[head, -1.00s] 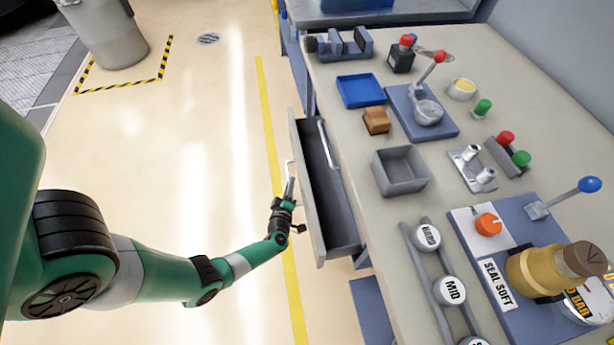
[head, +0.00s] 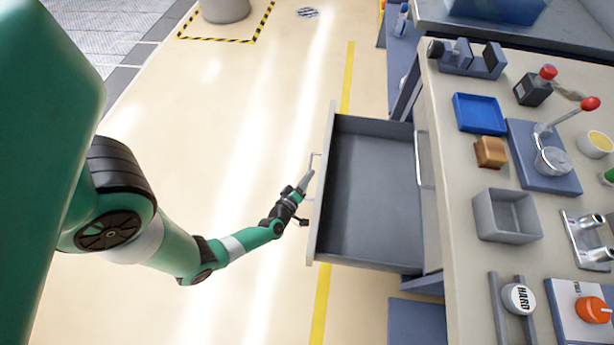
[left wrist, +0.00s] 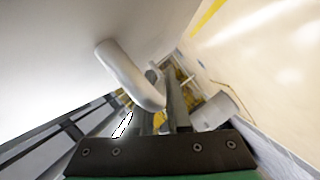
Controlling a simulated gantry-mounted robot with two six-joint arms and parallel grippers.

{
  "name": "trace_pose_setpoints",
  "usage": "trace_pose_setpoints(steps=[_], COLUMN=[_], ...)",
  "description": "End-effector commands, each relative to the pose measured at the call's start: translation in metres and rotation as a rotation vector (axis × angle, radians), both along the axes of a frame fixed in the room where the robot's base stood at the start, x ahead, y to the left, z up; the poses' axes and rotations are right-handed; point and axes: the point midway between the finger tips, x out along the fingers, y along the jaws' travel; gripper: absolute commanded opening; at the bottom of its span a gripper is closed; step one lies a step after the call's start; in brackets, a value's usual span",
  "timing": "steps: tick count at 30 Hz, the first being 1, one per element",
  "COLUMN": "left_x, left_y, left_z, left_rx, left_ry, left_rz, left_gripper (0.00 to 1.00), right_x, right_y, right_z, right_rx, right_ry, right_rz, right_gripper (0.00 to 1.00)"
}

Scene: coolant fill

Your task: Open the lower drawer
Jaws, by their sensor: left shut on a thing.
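The lower drawer (head: 370,190) stands pulled well out from the bench in the head view. Its grey inside is bare and empty. Its handle (head: 315,160) is on the front panel, facing left. My left gripper (head: 309,177) is at this handle, shut on it, outside the front panel. In the left wrist view the pale curved handle (left wrist: 130,75) passes at the fingers of my left gripper (left wrist: 163,108). The part of the handle between the fingers is partly hidden. My right gripper is not in view.
A closed upper drawer with a long handle (head: 422,160) sits above the open one. The bench top (head: 455,165) carries a blue tray (head: 480,114), a brown block (head: 490,152), a grey bin (head: 507,215) and levers. The floor left of the drawer is clear.

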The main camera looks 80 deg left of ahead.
Motion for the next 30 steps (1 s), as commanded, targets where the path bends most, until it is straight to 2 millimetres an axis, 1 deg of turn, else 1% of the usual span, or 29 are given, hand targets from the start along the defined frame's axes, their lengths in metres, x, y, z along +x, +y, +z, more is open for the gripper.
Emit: trace_pose_setpoints(steps=[5, 6, 10, 18, 21, 23, 26, 29, 30], left_x=[0.001, 0.001, 0.001, 0.0, -0.002, -0.006, -0.018, -0.033, -0.037], left_y=[0.0, 0.0, 0.0, -0.001, -0.005, -0.011, -0.026, -0.048, -0.055], left_z=[0.0, 0.0, 0.0, 0.0, 0.002, 0.005, 0.011, 0.019, 0.019], left_rx=[-0.001, -0.001, 0.0, 0.0, -0.002, -0.003, -0.003, -0.003, -0.003], left_ry=[0.0, 0.0, 0.001, 0.001, 0.001, 0.003, 0.005, 0.006, 0.004], left_rz=[-0.002, -0.002, -0.002, -0.002, -0.004, -0.005, -0.007, -0.013, -0.014], left_gripper=[0.0, 0.22, 0.45, 0.45, 0.45, 0.45, 0.45, 0.45, 0.45], right_x=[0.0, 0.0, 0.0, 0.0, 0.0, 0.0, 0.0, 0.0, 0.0], right_y=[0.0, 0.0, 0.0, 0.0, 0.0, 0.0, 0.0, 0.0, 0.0], right_z=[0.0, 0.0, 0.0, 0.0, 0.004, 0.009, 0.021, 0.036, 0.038], right_rx=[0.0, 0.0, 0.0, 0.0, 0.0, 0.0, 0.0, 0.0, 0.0], right_ry=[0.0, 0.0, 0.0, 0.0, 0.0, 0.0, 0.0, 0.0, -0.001], right_rz=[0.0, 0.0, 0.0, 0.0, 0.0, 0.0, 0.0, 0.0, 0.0], right_gripper=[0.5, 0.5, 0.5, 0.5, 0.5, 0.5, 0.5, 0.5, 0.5])
